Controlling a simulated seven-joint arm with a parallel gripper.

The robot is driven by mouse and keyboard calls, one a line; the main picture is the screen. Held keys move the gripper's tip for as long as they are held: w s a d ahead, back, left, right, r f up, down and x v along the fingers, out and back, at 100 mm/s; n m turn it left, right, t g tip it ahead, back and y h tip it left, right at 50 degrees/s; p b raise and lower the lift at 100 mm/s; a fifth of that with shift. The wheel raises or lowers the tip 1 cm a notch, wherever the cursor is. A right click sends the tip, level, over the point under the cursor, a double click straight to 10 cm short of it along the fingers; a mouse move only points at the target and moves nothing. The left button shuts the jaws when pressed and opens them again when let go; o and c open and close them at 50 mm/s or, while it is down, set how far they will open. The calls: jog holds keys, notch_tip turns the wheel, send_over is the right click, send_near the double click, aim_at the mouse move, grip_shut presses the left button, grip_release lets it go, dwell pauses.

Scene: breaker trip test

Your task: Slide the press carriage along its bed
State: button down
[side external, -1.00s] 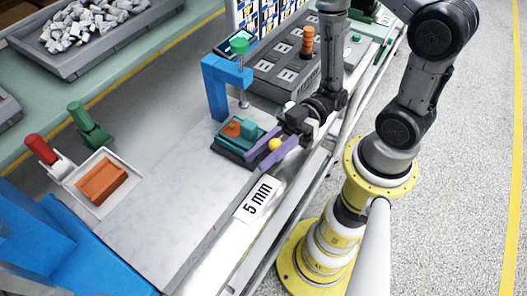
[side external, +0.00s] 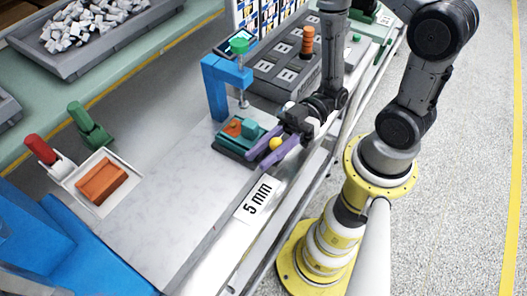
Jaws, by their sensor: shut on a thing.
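The press carriage (side external: 240,150) is a dark green block with a teal block and an orange piece on top. It sits on the pale bed (side external: 185,185), by the foot of the blue press frame (side external: 214,88). A yellow ball knob (side external: 277,143) is at the carriage's right side. My gripper (side external: 266,157) has purple fingers, one on each side of the knob, and is shut on it. How the knob joins the carriage is partly hidden by the fingers.
A white label reading 5 mm (side external: 257,198) lies at the bed's front edge. A white tray with an orange block (side external: 102,182) is at the left. A grey socket panel (side external: 283,73) stands behind the press. The bed left of the carriage is clear.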

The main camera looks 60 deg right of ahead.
aim_at(276, 139)
jog(key=shift+d, duration=2.05)
jog(key=shift+w, duration=0.1)
jog(key=c, duration=0.9)
grip_release()
jog(key=shift+o, duration=0.2)
jog(key=s+d, duration=0.2)
jog(key=d, duration=1.1)
jog(key=shift+s+d, duration=0.3)
jog(key=shift+s, duration=0.1)
